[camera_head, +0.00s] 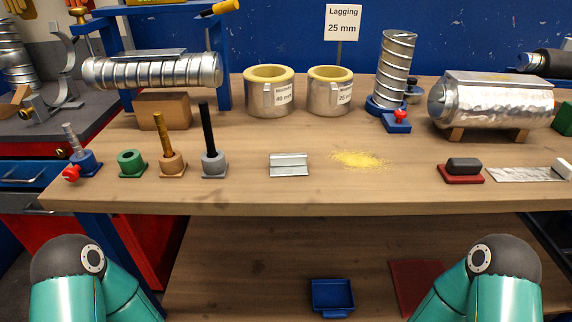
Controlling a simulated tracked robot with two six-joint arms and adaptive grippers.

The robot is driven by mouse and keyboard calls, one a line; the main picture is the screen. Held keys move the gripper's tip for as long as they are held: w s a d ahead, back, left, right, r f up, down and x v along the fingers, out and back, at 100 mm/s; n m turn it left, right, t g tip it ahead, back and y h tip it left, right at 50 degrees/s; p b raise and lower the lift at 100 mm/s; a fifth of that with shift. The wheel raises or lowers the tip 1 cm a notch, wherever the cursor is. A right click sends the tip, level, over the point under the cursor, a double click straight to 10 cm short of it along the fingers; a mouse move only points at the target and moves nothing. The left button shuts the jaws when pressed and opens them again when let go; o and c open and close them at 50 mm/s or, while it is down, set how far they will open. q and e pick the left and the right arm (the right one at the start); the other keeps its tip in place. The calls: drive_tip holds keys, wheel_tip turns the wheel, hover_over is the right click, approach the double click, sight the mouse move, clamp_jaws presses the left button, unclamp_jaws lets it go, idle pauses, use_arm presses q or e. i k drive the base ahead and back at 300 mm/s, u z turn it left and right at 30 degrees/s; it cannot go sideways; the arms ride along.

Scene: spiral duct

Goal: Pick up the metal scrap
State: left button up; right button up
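A small folded piece of shiny sheet metal (289,165), which looks like the metal scrap, lies near the middle of the wooden bench (330,200), close to its front edge. A flat, crinkled metal strip (522,174) lies farther right on the bench. It could also be the scrap; I cannot tell for sure. Only teal and dark upper parts of my two arms show, at the bottom left and bottom right. Neither gripper is in view, and nothing of mine is near the metal pieces.
Yellow dust (358,159) lies right of the folded piece. Tools in holders, including a black rod (208,130), stand to its left. Two lagging rings (269,92) (330,92) and ducts stand behind. A blue tray (332,296) sits on the lower shelf.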

sight(281, 164)
drive_tip(key=k, duration=1.25)
drive_tip(key=u, duration=0.5)
drive_tip(key=i, duration=0.9)
drive_tip(key=z, duration=0.05)
